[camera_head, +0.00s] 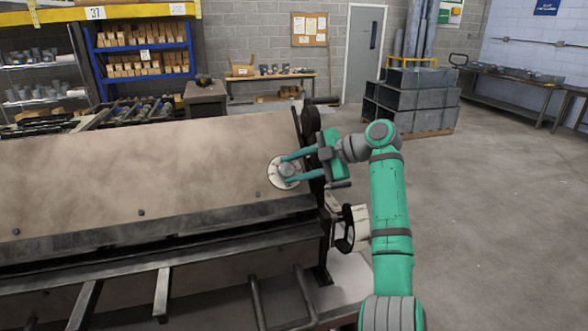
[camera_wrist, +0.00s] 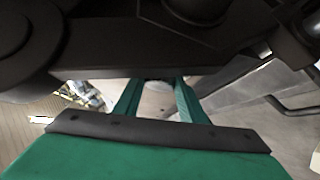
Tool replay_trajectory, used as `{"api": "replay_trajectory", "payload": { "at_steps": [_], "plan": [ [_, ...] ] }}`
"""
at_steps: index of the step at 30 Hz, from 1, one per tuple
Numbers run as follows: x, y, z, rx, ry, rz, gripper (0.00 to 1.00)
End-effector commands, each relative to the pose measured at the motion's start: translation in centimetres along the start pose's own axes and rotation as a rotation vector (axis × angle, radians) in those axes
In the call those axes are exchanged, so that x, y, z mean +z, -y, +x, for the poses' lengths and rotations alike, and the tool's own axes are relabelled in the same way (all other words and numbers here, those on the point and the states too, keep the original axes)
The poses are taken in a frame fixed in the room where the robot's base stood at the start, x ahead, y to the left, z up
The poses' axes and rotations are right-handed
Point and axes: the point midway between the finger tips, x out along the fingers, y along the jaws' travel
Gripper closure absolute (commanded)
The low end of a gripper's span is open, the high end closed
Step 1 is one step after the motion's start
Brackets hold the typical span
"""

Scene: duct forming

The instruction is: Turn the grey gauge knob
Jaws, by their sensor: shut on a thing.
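The grey gauge knob (camera_head: 287,170) sits on a pale round dial plate (camera_head: 277,181) on the right end of the machine's tan sloping panel. My gripper (camera_head: 285,170) reaches in from the right, and its two green fingers are shut on the knob, one on each side. In the wrist view the green fingers of my gripper (camera_wrist: 152,92) extend away under a dark machine bar, and their tips and the knob are mostly hidden.
The large machine (camera_head: 130,170) fills the left. Its dark end frame (camera_head: 312,150) and handles stand close beside my gripper. Grey duct sections (camera_head: 412,95) are stacked on a pallet behind my arm. The floor on the right (camera_head: 500,220) is clear.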

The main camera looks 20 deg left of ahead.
Motion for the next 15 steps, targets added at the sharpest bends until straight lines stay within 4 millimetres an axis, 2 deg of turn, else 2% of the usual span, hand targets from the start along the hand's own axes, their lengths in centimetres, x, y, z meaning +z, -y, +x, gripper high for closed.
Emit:
{"api": "replay_trajectory", "payload": {
  "at_steps": [2, 3, 5, 15],
  "plan": [
    [0.15, -0.06, -0.04, 0.004, 0.004, 0.001, 0.85],
    [0.15, -0.05, -0.04, 0.004, 0.004, 0.001, 0.58],
    [0.14, -0.04, -0.04, 0.003, 0.004, 0.001, 0.44],
    [0.05, -0.04, -0.2, 0.002, 0.002, 0.001, 0.44]
  ]
}}
